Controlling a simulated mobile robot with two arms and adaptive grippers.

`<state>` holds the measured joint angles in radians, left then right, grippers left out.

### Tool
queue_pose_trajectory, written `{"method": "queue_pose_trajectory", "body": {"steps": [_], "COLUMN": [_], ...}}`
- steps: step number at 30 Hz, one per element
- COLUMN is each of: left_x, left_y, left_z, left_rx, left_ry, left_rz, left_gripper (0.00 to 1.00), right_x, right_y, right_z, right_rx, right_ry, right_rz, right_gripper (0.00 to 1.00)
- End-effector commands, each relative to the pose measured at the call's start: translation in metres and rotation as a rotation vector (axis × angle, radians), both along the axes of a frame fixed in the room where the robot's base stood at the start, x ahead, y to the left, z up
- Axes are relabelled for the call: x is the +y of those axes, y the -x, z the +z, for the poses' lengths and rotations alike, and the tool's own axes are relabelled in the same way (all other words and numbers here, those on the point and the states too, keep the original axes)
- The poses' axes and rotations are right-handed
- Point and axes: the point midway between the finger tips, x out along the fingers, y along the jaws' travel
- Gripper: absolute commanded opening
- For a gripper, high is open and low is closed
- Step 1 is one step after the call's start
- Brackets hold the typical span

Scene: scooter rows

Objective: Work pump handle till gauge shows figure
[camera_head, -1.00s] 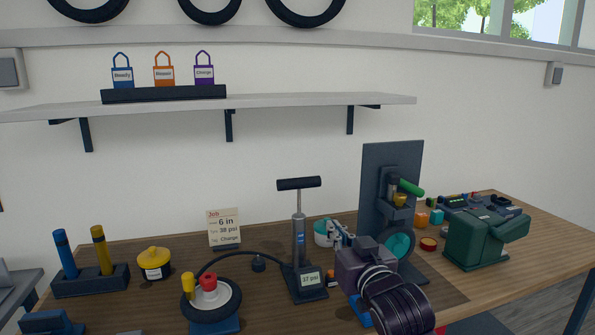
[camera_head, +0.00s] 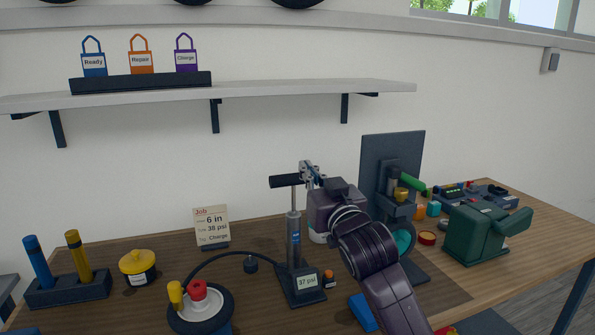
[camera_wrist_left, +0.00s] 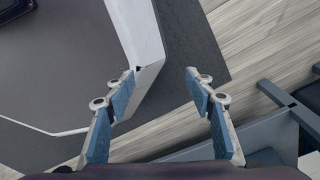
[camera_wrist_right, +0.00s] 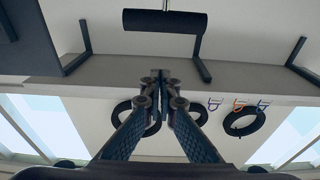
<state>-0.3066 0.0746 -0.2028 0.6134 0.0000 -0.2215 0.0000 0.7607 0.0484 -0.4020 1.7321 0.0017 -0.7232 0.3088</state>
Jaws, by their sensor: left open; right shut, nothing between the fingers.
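The pump (camera_head: 294,240) stands upright on the bench. Its black T-handle (camera_head: 285,181) is raised, with some bare rod showing below it. The gauge label (camera_head: 306,281) on its base reads 37 psi. A hose runs from the pump to the wheel (camera_head: 200,312). The job card (camera_head: 211,226) reads 6 in, 38 psi, Change. My right gripper (camera_head: 307,170) is shut and empty by the handle's right end. In the right wrist view the handle (camera_wrist_right: 165,21) lies beyond the closed fingertips. My left gripper (camera_wrist_left: 160,78) is open and empty, seen only in its wrist view.
Right of my right arm are a dark upright stand (camera_head: 378,160) and a green machine (camera_head: 476,232). A yellow pot (camera_head: 137,266) and a holder (camera_head: 70,290) with two cylinders stand left. A shelf (camera_head: 270,98) with three tags hangs above.

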Motion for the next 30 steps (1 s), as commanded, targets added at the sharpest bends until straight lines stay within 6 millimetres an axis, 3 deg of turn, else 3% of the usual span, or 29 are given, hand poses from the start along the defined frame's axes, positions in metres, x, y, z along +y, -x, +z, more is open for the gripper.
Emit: {"method": "queue_pose_trajectory", "body": {"steps": [3, 6, 15, 21, 30], "left_x": [-0.001, -0.001, 0.005, 0.006, 0.006], "left_y": [-0.019, -0.024, -0.012, -0.007, -0.007], "left_z": [0.009, 0.013, 0.022, 0.028, 0.029], "left_rx": [-0.028, -0.036, -0.018, -0.01, -0.011], "left_ry": [0.002, 0.003, -0.004, -0.007, -0.007], "left_rz": [0.0, 0.0, 0.001, 0.002, 0.002], "left_gripper": [0.49, 0.49, 0.49, 0.49, 0.49], "right_x": [0.006, 0.011, 0.024, 0.021, 0.021], "right_y": [-0.019, -0.034, -0.073, -0.066, -0.063], "right_z": [0.006, 0.008, 0.013, -0.019, -0.029], "right_rx": [0.0, 0.0, 0.001, 0.003, 0.0], "right_ry": [0.0, -0.001, 0.0, 0.002, 0.0], "right_rz": [0.0, 0.0, 0.0, -0.001, 0.0], "right_gripper": [0.0, 0.0, 0.0, 0.0, 0.0]}}
